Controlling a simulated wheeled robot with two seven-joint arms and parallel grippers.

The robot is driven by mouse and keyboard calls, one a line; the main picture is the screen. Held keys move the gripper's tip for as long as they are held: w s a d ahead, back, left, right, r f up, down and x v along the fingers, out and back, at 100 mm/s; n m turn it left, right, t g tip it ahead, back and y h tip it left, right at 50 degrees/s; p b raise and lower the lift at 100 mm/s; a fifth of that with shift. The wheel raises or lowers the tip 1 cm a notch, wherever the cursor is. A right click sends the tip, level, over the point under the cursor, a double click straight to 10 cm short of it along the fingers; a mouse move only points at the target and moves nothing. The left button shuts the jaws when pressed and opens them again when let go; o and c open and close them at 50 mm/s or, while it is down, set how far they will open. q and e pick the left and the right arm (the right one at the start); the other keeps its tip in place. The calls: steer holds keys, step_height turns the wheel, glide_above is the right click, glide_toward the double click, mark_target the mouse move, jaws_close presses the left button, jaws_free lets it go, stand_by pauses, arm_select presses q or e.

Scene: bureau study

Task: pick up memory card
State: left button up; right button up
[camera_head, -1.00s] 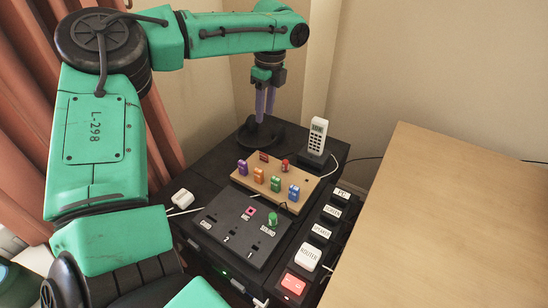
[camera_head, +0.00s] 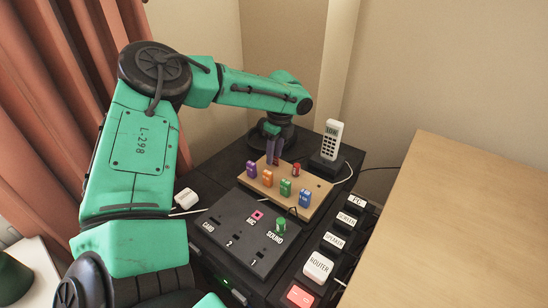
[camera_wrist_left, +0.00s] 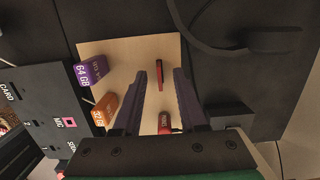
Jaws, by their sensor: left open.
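The memory card (camera_wrist_left: 159,74) looks like the thin red piece standing on edge in the wooden board (camera_head: 318,187), near its back edge. In the wrist view it lies between the two purple fingers of my left gripper (camera_wrist_left: 161,78), which are open with a gap on each side. In the head view my left gripper (camera_head: 273,158) points down at the back of the board, and its fingers mostly hide the card. My right gripper is in neither view.
Purple (camera_head: 252,169), orange (camera_head: 267,178), green (camera_head: 285,187) and blue (camera_head: 305,197) sticks and a red plug (camera_head: 296,170) stand on the board. A black socket panel (camera_head: 240,240) is in front, a white phone (camera_head: 331,140) behind right.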

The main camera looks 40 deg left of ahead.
arm_select(q)
jaws_close()
steer(key=shift+r, duration=0.1)
